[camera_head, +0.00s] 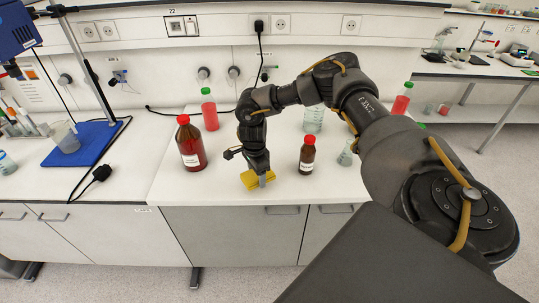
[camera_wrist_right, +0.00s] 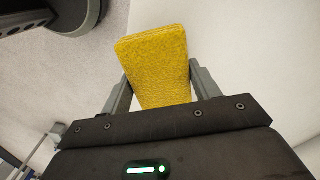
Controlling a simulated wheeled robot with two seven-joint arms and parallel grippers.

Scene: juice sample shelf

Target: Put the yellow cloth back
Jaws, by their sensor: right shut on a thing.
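The yellow cloth (camera_head: 256,180) is folded into a flat pad. It is at the front edge of the white bench in the head view, and it also fills the upper middle of the right wrist view (camera_wrist_right: 157,68). My right gripper (camera_head: 262,180) is shut on the cloth, with one finger on each side of it, as the right wrist view shows (camera_wrist_right: 160,85). The gripper points down. I cannot tell whether the cloth touches the bench top. My left gripper is not in view.
A large dark red bottle (camera_head: 191,146) stands left of the gripper, and a small brown bottle (camera_head: 307,156) stands right of it. A green-capped red bottle (camera_head: 209,110), a clear bottle (camera_head: 313,120) and a small flask (camera_head: 346,155) stand nearby. A blue stand base (camera_head: 85,145) lies left.

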